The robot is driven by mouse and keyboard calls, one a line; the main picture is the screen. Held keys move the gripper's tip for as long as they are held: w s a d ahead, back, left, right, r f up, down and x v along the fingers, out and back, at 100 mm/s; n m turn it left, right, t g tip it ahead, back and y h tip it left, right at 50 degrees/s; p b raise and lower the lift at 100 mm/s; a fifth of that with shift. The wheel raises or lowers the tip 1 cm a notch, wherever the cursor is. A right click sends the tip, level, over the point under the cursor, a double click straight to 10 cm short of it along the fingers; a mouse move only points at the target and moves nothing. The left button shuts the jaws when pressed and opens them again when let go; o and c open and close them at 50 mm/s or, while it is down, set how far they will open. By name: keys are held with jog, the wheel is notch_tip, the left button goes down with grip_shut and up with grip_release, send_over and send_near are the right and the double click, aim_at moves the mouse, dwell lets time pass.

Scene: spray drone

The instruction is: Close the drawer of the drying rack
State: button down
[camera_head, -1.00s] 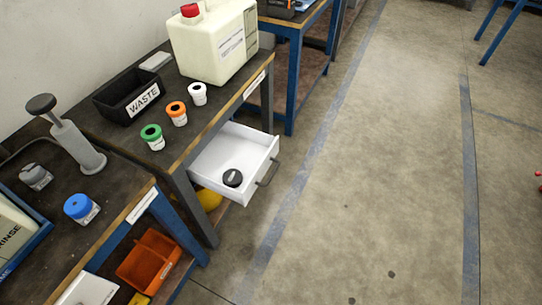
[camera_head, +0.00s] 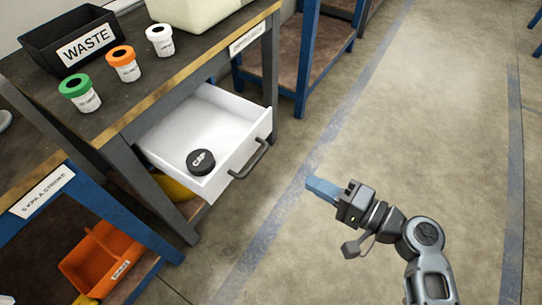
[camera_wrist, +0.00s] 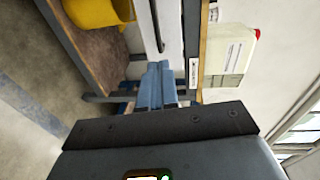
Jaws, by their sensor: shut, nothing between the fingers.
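The white drawer (camera_head: 224,123) is pulled out from under the dark-topped bench in the head view. Its dark bar handle (camera_head: 251,159) is on its front face. A black round cap (camera_head: 201,161) lies inside it. My gripper (camera_head: 310,186) is shut and empty, to the right of the drawer front and apart from it, with blue fingers pointing toward the drawer. In the wrist view my shut fingers (camera_wrist: 155,70) point toward the drawer front (camera_wrist: 168,30), where the handle (camera_wrist: 155,25) also shows.
A black WASTE bin (camera_head: 75,40) and green, orange and white lidded jars stand on the bench top (camera_head: 125,85). A large cream canister (camera_head: 190,10) is behind. A yellow object (camera_head: 172,187) sits below the drawer. The floor right of the drawer is clear.

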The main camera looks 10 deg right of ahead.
jog(key=w+r+y, duration=0.1)
jog(key=w+y, duration=0.1)
jog(key=b, duration=0.2)
send_near(247, 139)
jog(key=x, duration=0.7)
jog(key=shift+r, duration=0.15)
jog(key=b+x, duration=0.8)
jog(key=x, duration=1.1)
jog(key=shift+a+f+b, duration=0.15)
jog(key=shift+f+b, duration=0.15)
jog(key=shift+w+a+r, duration=0.15)
jog(key=shift+a+r, duration=0.05)
jog(key=shift+a, duration=0.1)
jog(key=shift+r, duration=0.1)
